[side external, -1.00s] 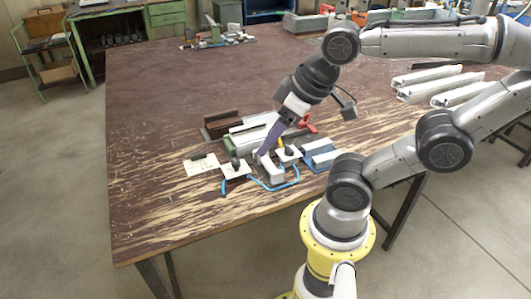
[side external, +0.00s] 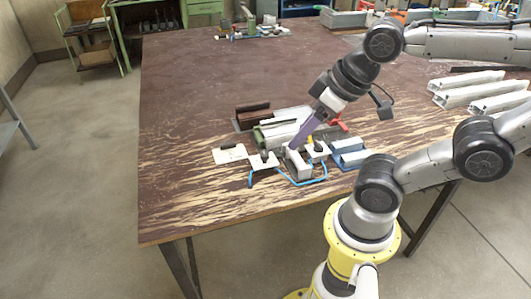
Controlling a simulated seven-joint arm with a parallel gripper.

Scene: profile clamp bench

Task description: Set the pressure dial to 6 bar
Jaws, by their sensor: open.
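The clamp fixture sits on the brown worktable (side external: 215,85). At its front are two white plates, each with a small black knob-like part: a left one (side external: 264,161) and a right one (side external: 317,150). I cannot tell which of these, if either, is the pressure dial, and no scale or reading is legible. My gripper (side external: 292,148) has purple fingers slanting down to the left. Its tips are at or just above a light grey block (side external: 298,168) between the two plates; contact cannot be made out. It is open, with nothing seen held.
A cream plate (side external: 230,154) lies left of the fixture and a blue block (side external: 349,152) right. A blue hose (side external: 300,183) loops in front. A red lever (side external: 338,122) stands behind. Pale profiles (side external: 470,90) lie at the right. The table's left side is clear.

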